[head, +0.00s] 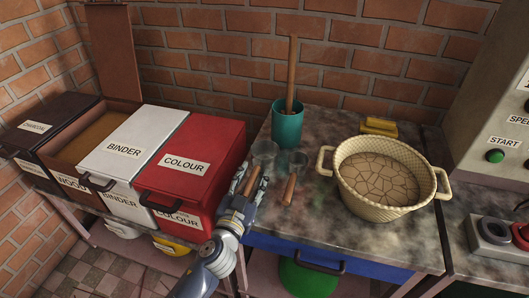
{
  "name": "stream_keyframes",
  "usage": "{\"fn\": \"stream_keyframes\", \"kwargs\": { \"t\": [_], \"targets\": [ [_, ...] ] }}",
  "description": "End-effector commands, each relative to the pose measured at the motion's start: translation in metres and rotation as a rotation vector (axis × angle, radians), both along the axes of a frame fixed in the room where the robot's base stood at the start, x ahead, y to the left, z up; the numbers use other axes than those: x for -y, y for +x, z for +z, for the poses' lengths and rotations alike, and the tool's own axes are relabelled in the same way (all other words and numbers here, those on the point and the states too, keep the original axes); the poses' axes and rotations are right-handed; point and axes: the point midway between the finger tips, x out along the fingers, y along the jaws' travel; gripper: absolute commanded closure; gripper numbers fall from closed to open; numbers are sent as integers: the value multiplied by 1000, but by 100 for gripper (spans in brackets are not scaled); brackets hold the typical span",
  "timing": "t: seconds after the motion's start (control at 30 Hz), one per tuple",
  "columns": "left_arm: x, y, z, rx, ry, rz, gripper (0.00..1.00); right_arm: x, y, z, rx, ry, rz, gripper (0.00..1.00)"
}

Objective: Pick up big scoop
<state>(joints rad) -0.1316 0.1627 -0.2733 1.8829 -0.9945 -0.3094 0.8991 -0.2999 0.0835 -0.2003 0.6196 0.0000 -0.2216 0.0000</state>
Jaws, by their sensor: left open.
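The big scoop (264,150) lies on the stone-topped table (330,237), with a grey metal cup and a brown wooden handle pointing toward me. A smaller scoop (298,160) with a similar handle lies to its right. My left gripper (250,181) is open at the big scoop's handle, with its fingers on either side of it in the picture. I cannot tell whether they touch the handle. The gripper hides part of the handle's near end. My right gripper is not in view.
A teal pot (287,128) with a wooden stick stands behind the scoops. A woven basket (414,203) and a yellow object (380,126) are to the right. A red COLOUR box (205,140) and white BINDER box (140,137) stand close on the left.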

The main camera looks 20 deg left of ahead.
Motion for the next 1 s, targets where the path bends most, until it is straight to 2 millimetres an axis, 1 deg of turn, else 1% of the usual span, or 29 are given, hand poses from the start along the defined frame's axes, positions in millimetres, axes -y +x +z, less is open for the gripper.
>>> {"fn": "stream_keyframes", "kwargs": {
  "t": [0.03,0.13,0.23,0.27,0.3,0.43,0.57,0.83,1.0],
  "targets": [
    [1,-1,0,-1,0,0,60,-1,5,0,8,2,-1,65],
    [1,-1,0,-1,0,0,60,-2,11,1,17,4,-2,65],
    [1,-1,0,0,0,0,60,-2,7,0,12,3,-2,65],
    [1,-1,0,0,0,0,62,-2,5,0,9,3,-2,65],
    [0,-1,0,0,0,0,71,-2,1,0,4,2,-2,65],
    [0,-1,0,0,0,0,100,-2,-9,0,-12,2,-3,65],
    [0,-1,0,0,0,0,100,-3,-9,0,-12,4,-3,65],
    [1,-1,2,2,0,0,100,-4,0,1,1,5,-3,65],
    [1,0,9,2,-2,0,100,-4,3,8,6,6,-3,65]
  ]
}}
